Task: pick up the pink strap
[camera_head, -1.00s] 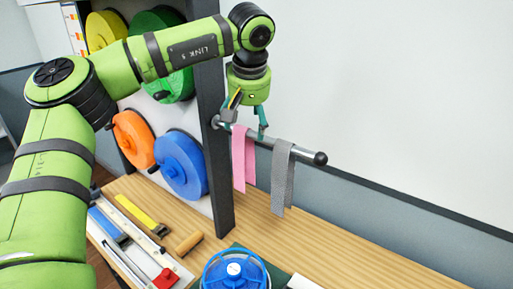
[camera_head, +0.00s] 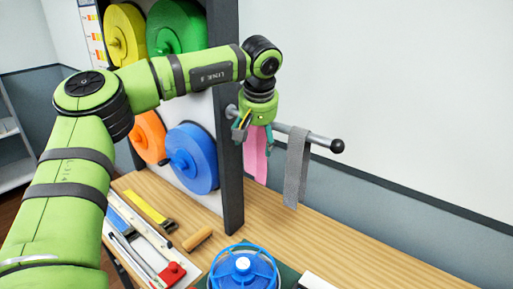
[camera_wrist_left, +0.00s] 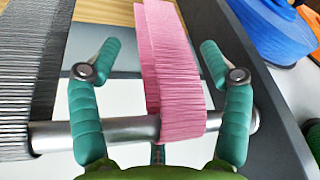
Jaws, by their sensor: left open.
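The pink strap (camera_head: 256,166) hangs folded over a metal rod (camera_head: 318,140), close to the dark upright post. Its top is hidden behind my left gripper (camera_head: 256,136) in the head view. In the left wrist view the pink strap (camera_wrist_left: 172,75) lies between the two open teal fingers of my left gripper (camera_wrist_left: 160,50), with a gap on each side. The fingers point down past the rod, which crosses beneath the palm. The gripper is open and holds nothing. My right gripper is not in view.
A grey strap (camera_head: 296,172) hangs on the same rod, towards its black end knob, just outside one finger. The dark post (camera_head: 229,170) stands on the other side, beside a blue reel (camera_head: 192,158).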

